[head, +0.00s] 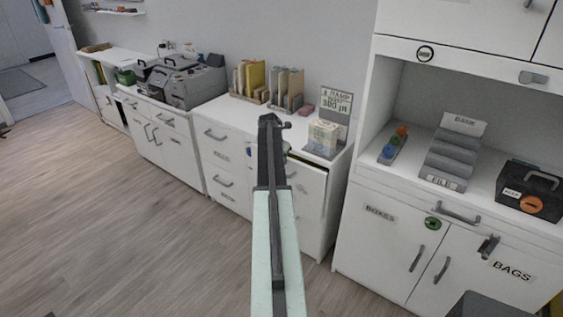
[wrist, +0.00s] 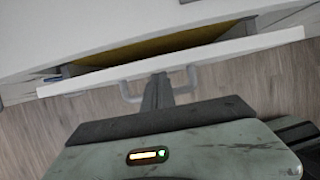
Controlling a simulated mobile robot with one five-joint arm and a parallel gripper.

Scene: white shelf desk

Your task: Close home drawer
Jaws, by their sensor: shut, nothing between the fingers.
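The home drawer (wrist: 240,44) is partly open in the wrist view. Its white front edge runs across the picture, and a yellowish inside shows in the gap behind it. Its grey handle (wrist: 127,90) sticks out from the front. My gripper (wrist: 157,88) is shut and empty, pointing at the drawer front between the two ends of the handle. I cannot tell whether it touches. In the head view the drawer front (head: 308,184) stands out from the white cabinet, partly hidden behind my arm. Its label is not readable.
The white counter holds file racks (head: 250,80), a small box (head: 323,135) with a sign, and a grey machine (head: 183,80). A white shelf cabinet (head: 385,240) stands to the right. The wooden floor (head: 120,230) at the left is clear.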

